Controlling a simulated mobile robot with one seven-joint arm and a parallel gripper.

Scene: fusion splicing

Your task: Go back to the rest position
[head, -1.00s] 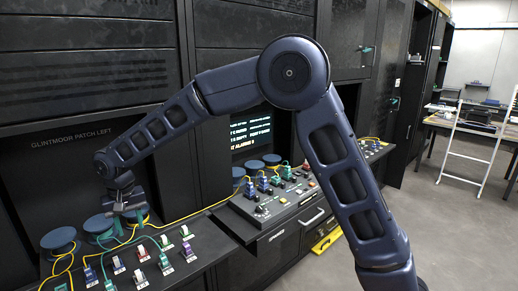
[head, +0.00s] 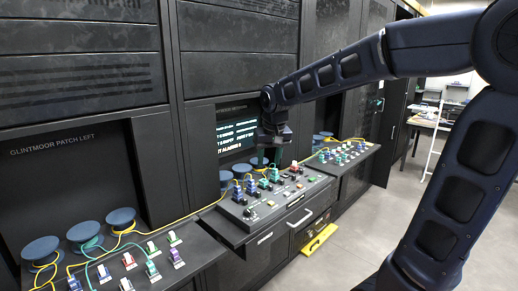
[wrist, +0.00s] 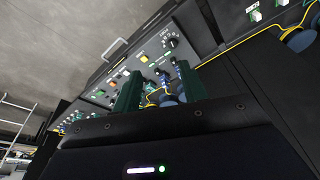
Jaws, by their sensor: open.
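My gripper (head: 268,158) hangs in the head view in front of the middle cabinet, above the back of the sloped splicing console (head: 262,218). In the wrist view its two green fingers (wrist: 158,97) stand apart with nothing between them. The console carries blue, green and red connectors and a dark knob. Behind it a screen (head: 236,134) shows lines of text, its right part hidden by my wrist.
The left patch shelf (head: 205,255) holds blue spools (head: 84,232), coloured connectors and yellow and green cables. A right shelf (head: 352,170) holds more connectors. A yellow item (head: 318,240) lies low by the console. Open floor and a white ladder (head: 437,135) are to the right.

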